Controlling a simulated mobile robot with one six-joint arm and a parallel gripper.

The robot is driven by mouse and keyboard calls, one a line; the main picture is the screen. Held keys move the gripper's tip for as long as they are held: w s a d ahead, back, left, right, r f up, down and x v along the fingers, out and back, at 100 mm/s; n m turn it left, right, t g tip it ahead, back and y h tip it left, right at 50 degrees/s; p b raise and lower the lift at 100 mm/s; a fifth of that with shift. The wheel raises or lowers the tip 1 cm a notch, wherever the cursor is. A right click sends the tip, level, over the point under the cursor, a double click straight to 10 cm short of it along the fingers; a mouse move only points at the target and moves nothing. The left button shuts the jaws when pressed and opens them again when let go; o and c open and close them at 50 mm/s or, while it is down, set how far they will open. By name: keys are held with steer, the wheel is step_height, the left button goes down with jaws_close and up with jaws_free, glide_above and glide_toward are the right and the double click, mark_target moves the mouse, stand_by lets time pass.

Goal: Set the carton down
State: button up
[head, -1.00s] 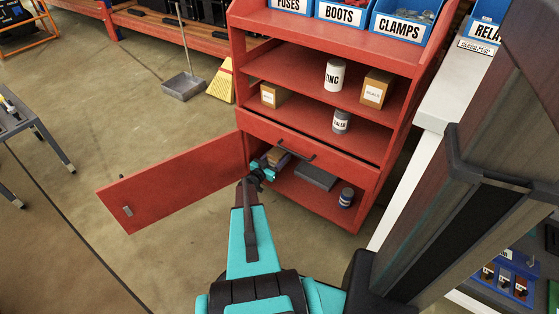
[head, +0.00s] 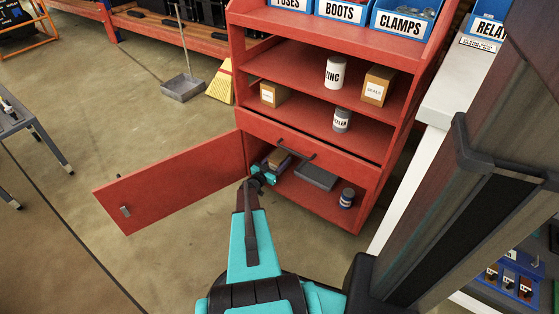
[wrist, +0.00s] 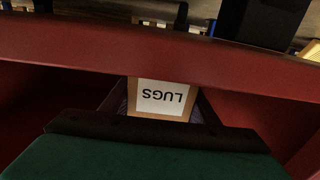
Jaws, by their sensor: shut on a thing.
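The carton (head: 279,158) is a small brown box inside the lower cupboard of the red cabinet, at its left side. In the wrist view its white label (wrist: 163,97) reads LUGS upside down. My gripper (head: 267,172) reaches in through the open door side and is shut on the carton. In the wrist view the dark fingers (wrist: 162,112) lie at both sides of the carton. The carton's underside is hidden, so I cannot tell whether it touches the cupboard floor (head: 305,198).
The red door (head: 170,185) stands open to the left. Cartons and cans stand on the upper shelves.

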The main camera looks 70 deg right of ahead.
stand_by(0.3)
steer(key=o, duration=1.3)
steer(key=shift+f, duration=0.1)
steer(key=shift+w+a+r, duration=0.1)
steer(key=shift+a+r, duration=0.1)
steer(key=shift+a, duration=0.05)
steer(key=p+v, duration=0.3)
steer(key=v, duration=0.8)
steer(key=shift+a+f, duration=0.1)
steer(key=shift+a, duration=0.15)
